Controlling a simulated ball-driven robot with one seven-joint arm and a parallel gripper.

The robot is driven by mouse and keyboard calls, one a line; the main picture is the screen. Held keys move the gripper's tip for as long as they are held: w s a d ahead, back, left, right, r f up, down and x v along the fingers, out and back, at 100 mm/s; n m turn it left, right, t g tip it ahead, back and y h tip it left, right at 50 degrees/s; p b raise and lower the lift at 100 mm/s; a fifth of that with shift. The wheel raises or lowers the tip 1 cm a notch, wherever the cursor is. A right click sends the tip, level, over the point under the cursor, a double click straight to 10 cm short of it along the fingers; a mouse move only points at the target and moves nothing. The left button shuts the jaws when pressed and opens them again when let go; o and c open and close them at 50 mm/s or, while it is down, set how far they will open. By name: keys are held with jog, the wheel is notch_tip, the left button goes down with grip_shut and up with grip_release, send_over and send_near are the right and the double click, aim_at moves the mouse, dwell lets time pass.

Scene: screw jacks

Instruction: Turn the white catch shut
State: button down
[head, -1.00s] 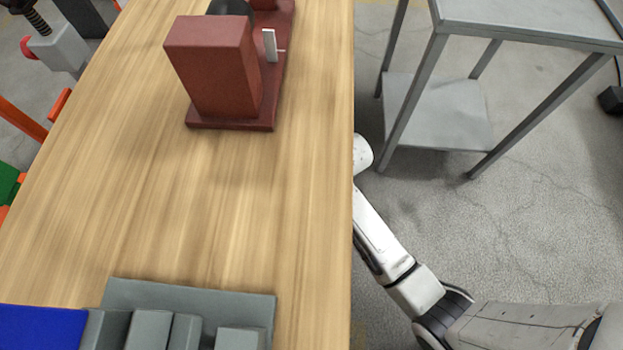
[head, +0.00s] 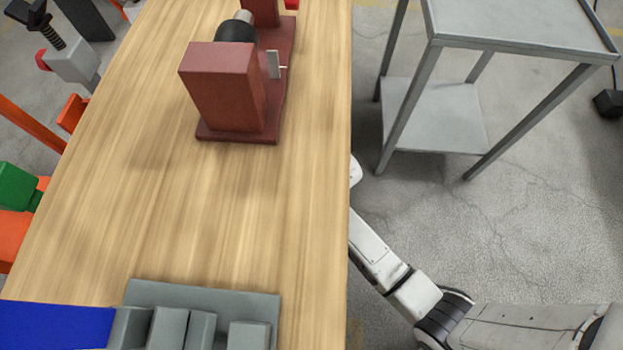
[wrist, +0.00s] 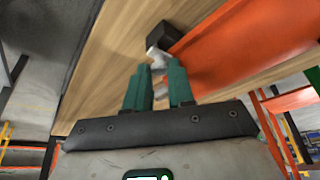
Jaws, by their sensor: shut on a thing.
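In the wrist view my gripper (wrist: 159,70) has two green fingers, close together on a white piece, which I take to be the white catch (wrist: 154,57). The piece shows at and between the fingertips; its lower part is partly hidden by them. It sits beside a black block (wrist: 162,38) at the edge of an orange panel (wrist: 232,45). Its exact turn angle is hard to tell. In the head view my gripper is out of sight; my arm runs along the right side of the table, its far part hidden by the table edge.
The wooden table (head: 180,220) bears a dark red device (head: 222,85) with a small light plate (head: 273,65), and a grey fixture (head: 200,295) beside a blue part (head: 55,325). A grey metal stand (head: 435,110) is at right. Floor between is open.

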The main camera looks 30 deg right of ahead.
jog(key=shift+a+m+h+p, duration=0.1)
jog(key=shift+m+h+p, duration=0.2)
jog(key=shift+m, duration=0.4)
jog(key=c, duration=1)
grip_release()
jog(key=p+v, duration=0.3)
jog(key=v, duration=0.3)
jog(key=s, duration=0.4)
jog(key=s+d+p, duration=0.1)
jog(key=s, duration=0.2)
jog(key=s+f+p, duration=0.1)
jog(key=s, duration=0.3)
jog(key=shift+s+d, duration=0.35)
